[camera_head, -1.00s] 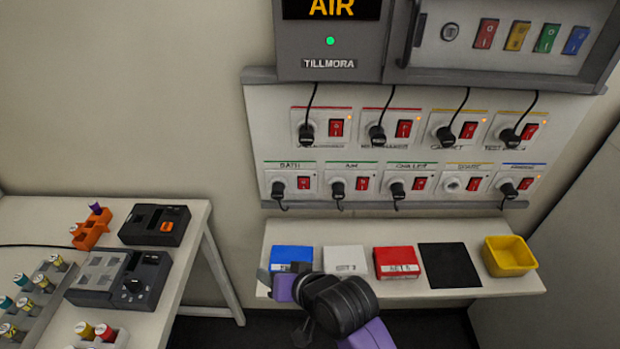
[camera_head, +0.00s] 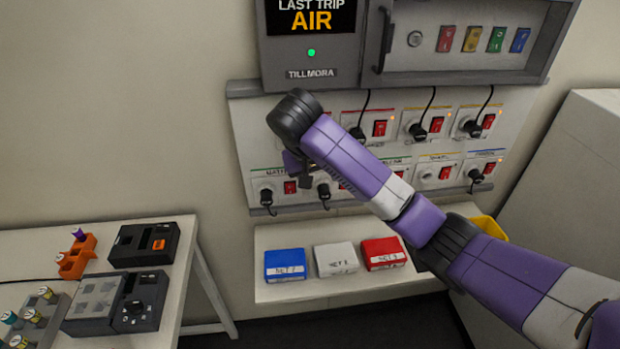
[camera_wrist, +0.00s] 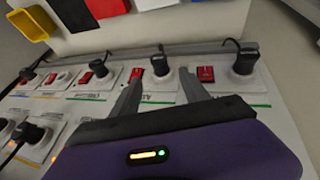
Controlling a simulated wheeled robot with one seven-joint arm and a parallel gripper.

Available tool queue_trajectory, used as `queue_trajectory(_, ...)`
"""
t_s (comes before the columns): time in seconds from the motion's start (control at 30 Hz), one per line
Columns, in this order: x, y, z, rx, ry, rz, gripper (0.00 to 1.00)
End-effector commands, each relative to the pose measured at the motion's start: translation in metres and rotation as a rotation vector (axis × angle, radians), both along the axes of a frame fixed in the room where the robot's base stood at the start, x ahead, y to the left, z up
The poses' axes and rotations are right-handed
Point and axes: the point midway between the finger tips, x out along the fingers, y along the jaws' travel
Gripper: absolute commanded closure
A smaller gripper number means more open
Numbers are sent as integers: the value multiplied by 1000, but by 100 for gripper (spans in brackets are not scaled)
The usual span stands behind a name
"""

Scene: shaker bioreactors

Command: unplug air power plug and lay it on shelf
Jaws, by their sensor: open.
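The air power plug (camera_head: 323,189) is a black plug with a cord, seated in the lower row socket under the green-striped AIR label. In the wrist view the plug (camera_wrist: 160,66) stands between and just beyond my fingertips. My gripper (camera_head: 305,181) is open in front of the panel, close to this plug, and partly hides the socket in the head view. In the wrist view my two gripper fingers (camera_wrist: 160,82) are spread and hold nothing. The white shelf (camera_head: 345,286) is below the panel.
On the shelf are blue (camera_head: 285,264), white (camera_head: 336,259) and red (camera_head: 383,253) boxes; a yellow bin (camera_wrist: 30,22) also stands there. The bath plug (camera_head: 266,194) and its red switch (camera_head: 290,187) are close beside my gripper. A bench (camera_head: 170,285) with devices stands at left.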

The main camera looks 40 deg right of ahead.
Motion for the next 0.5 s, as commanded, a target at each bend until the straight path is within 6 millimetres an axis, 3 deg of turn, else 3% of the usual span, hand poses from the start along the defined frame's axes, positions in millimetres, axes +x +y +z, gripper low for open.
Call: queue_trajectory(0.5, 9, -22, -47, 0, 2, -1, 47)
